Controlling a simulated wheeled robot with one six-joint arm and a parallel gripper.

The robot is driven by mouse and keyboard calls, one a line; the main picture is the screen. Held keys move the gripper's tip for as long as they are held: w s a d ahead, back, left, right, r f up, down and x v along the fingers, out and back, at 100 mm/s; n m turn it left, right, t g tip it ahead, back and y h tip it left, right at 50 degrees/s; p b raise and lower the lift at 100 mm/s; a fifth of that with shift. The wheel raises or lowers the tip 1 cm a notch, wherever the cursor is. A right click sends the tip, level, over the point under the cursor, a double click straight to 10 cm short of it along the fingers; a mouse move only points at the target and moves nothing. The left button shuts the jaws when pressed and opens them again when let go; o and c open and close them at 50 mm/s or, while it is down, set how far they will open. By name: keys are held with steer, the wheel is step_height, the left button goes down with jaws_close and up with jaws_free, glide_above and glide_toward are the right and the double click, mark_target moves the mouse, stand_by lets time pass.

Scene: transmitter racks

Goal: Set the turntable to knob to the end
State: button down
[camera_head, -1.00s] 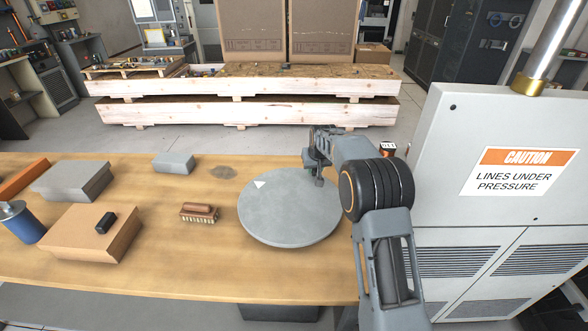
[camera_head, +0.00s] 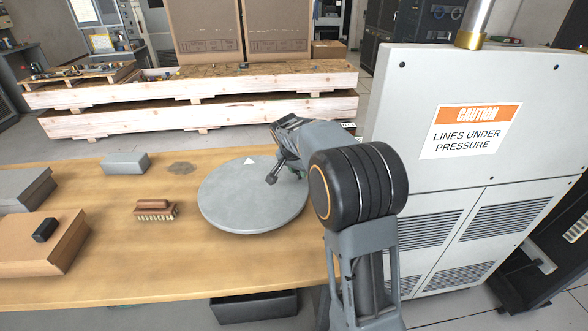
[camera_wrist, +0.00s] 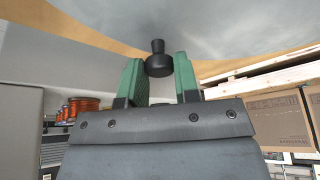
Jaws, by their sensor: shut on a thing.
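The turntable (camera_head: 240,205) is a round grey disc on the wooden table, with a white triangle mark (camera_head: 250,160) near its far edge. My gripper (camera_head: 286,176) is over the far right part of the disc. In the wrist view, a small black knob (camera_wrist: 158,64) stands against the grey turntable surface (camera_wrist: 235,30), between the green finger pads of my gripper (camera_wrist: 159,72). My gripper is shut on the knob. In the head view my gripper and arm hide the knob and part of the disc's right edge.
A wood-handled brush (camera_head: 155,209) lies left of the turntable. A grey box (camera_head: 125,163) and a cardboard box (camera_head: 40,245) stand farther left. A grey cabinet with a caution sign (camera_head: 470,130) stands close on the right. Bare table lies in front of the disc.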

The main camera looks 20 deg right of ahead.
steer(key=shift+s+a+m+g+b, duration=0.15)
steer(key=shift+s+m+g+b, duration=0.25)
steer(key=shift+s+m, duration=0.5)
steer(key=c, duration=0.9)
jaws_free()
steer(key=v, duration=0.4)
steer(key=p+v, duration=0.1)
steer(key=v, duration=0.4)
steer(key=p+v, duration=0.1)
steer(key=v, duration=0.4)
steer(key=shift+s+a+f, duration=0.15)
steer(key=shift+s, duration=0.1)
